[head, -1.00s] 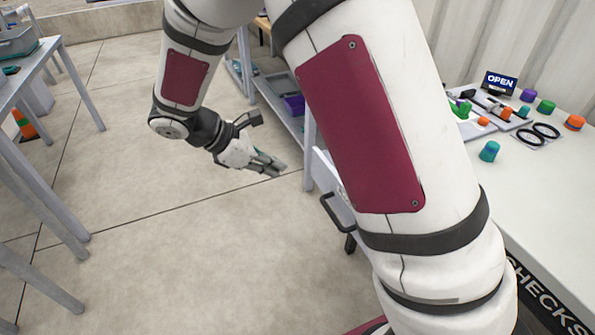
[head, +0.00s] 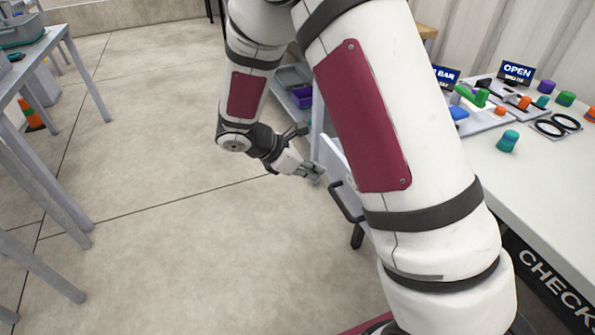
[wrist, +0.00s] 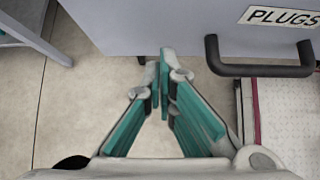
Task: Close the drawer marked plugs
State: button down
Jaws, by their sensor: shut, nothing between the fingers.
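The drawer marked PLUGS (wrist: 150,25) fills the top of the wrist view as a pale grey front, with its label at the upper right. Its dark bar handle (wrist: 262,69) is below the label. In the head view the drawer front (head: 334,158) stands out from the white bench, with its handle (head: 345,203) on the near side; my arm hides much of it. My gripper (wrist: 163,62) is shut and empty, with teal finger pads. Its tips are at the lower edge of the drawer front, left of the handle; I cannot tell if they touch. It also shows in the head view (head: 316,174).
The white bench top (head: 485,170) at right holds colored plugs, black rings and an OPEN sign (head: 516,72). A CHECKS drawer (head: 545,280) is at the lower right. A shelf with a purple bin (head: 301,96) stands behind my gripper.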

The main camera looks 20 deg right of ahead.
jog(key=shift+d, duration=0.75)
jog(key=shift+d, duration=0.15)
jog(key=d, duration=1.5)
jog(key=w+d, duration=0.1)
jog(key=d, duration=0.7)
jog(key=shift+d+p, duration=0.3)
jog(key=shift+d+r, duration=0.1)
jog(key=a, duration=0.4)
jog(key=shift+a+p, duration=0.25)
jog(key=shift+p, duration=0.15)
jog(key=p+v, duration=0.2)
jog(key=v, duration=0.8)
